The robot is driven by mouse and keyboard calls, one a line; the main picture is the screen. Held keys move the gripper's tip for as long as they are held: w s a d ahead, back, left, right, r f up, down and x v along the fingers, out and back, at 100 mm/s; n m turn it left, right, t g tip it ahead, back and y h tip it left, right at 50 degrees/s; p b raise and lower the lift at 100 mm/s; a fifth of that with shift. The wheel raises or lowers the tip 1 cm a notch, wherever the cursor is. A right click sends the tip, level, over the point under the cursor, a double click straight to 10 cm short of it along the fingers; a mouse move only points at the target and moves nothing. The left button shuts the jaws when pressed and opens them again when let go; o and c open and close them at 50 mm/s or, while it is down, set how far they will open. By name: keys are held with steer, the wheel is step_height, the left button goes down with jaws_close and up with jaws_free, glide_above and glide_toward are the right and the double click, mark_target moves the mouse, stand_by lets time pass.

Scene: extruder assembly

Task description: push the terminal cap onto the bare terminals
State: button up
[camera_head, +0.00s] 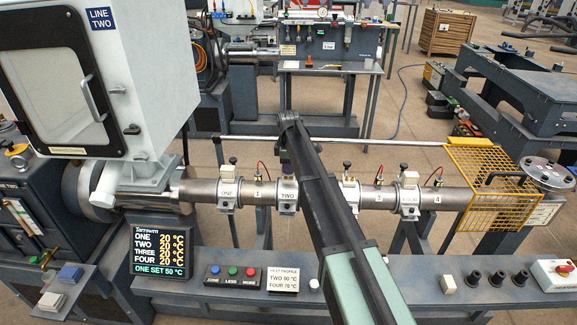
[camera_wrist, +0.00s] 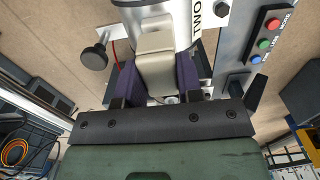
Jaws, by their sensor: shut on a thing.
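My gripper (camera_wrist: 156,78) is shut on a cream terminal cap (camera_wrist: 155,58), with a purple pad on each side of it. The cap is upright over the heater band marked TWO (camera_head: 287,195) on the steel barrel, and the band's label also shows in the wrist view (camera_wrist: 195,18). My arm hides the held cap in the head view. Cream caps stand on band ONE (camera_head: 228,173) and band FOUR (camera_head: 409,180).
Red-wired probes (camera_head: 379,180) rise from the barrel. A yellow mesh guard (camera_head: 480,185) covers its right end. A button box (camera_head: 232,275) and temperature display (camera_head: 160,250) are front left.

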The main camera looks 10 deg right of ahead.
steer(key=shift+f+b, duration=1.1)
steer(key=o, duration=1)
steer(key=shift+r, duration=0.15)
step_height(320, 180, up, 11)
steer(key=p, duration=1.1)
steer(key=shift+f, duration=0.2)
